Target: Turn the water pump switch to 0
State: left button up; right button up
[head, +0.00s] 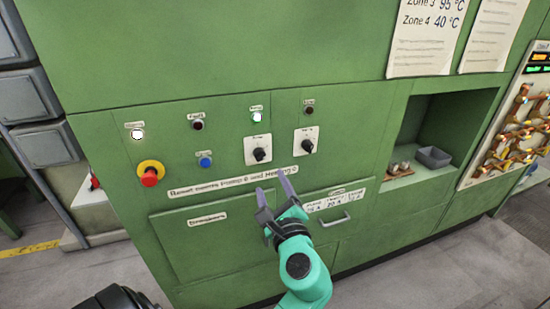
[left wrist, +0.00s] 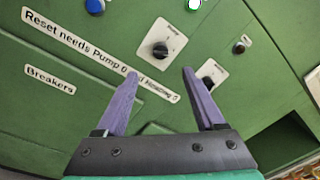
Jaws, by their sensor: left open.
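The water pump switch looks to be the left of two black rotary knobs on white plates on the green panel, the left knob (head: 259,154); its small label is blurred. In the left wrist view this knob (left wrist: 160,49) is in plain sight, but its exact setting cannot be told. The other knob (head: 307,146) is to its right and partly hidden by a finger in the wrist view. My left gripper (head: 271,182) is open and empty, its fingers pointing at the panel just below the knobs, apart from them. My right gripper is not in view.
A text strip (head: 235,185) about Pump 0 and Heating 0 runs below the knobs. A red emergency button (head: 150,177) and a blue button (head: 205,161) are at left. A drawer handle (head: 334,221) sits lower right. An open niche (head: 430,120) holds small items.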

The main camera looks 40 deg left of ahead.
aim_at(261, 159)
pick_arm(q)
jog(key=x, duration=1.2)
jog(key=shift+w+a+f, duration=0.15)
jog(key=shift+w, duration=0.2)
grip_shut()
